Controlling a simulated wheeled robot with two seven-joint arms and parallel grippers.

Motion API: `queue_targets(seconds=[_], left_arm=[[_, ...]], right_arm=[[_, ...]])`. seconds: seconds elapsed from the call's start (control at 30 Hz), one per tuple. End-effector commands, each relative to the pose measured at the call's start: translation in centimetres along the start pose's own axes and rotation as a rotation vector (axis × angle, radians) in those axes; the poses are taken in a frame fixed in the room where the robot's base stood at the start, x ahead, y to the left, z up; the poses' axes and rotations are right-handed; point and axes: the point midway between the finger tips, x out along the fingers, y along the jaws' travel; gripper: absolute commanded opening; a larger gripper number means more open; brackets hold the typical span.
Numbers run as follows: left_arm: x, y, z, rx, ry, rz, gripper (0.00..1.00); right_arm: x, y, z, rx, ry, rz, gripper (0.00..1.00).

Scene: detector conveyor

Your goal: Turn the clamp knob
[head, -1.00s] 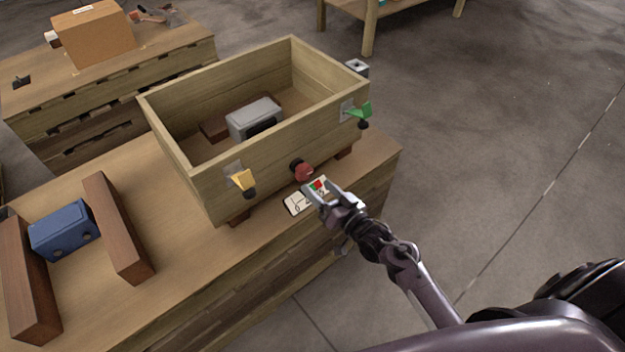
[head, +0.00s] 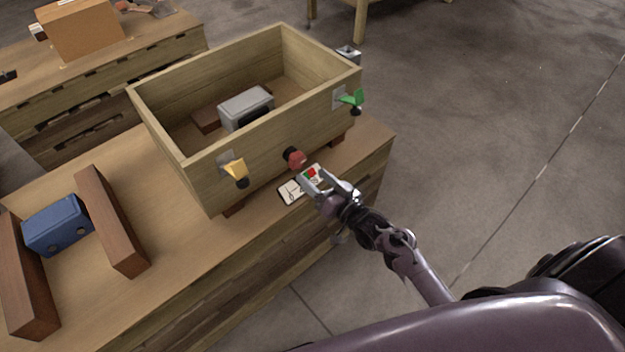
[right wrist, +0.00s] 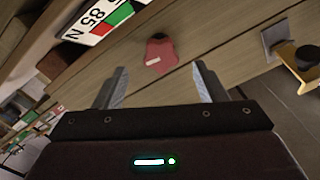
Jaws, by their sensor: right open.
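The red clamp knob (head: 295,159) sits on the front wall of the wooden box (head: 205,185), between a yellow lever and a green lever. It also shows in the right wrist view (right wrist: 160,55), ahead of my jaws and roughly in line with the gap between them. My right gripper (head: 315,181) is open and empty, just in front of and a little below the knob, apart from it. Its two fingers (right wrist: 158,84) show spread in the right wrist view. My left gripper is in neither view.
A yellow lever (head: 235,168) and a green lever (head: 352,97) flank the knob. A white card (head: 290,191) with red and green marks lies below it. A grey device (head: 246,105) is inside the box. A blue block (head: 57,225) sits between brown bars on the table.

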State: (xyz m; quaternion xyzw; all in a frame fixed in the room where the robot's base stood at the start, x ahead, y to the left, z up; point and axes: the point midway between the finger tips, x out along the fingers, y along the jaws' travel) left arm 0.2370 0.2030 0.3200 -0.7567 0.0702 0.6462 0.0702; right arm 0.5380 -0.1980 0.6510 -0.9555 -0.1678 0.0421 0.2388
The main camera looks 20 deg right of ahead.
Motion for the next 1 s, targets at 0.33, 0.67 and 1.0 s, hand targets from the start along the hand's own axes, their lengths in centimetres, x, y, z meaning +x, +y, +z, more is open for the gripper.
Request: queue_targets(seconds=[0.33, 0.67, 1.0], left_arm=[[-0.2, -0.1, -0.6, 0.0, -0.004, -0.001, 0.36], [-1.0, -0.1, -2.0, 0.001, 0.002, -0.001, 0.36], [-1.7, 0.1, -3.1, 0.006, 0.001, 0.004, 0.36]], right_arm=[[-0.7, -0.1, -0.1, -0.318, 0.001, 0.001, 0.65], [-0.4, -0.2, -0.5, -0.631, 0.002, -0.001, 0.65], [4.8, -0.2, -0.5, -0.628, 0.003, -0.001, 0.65]])
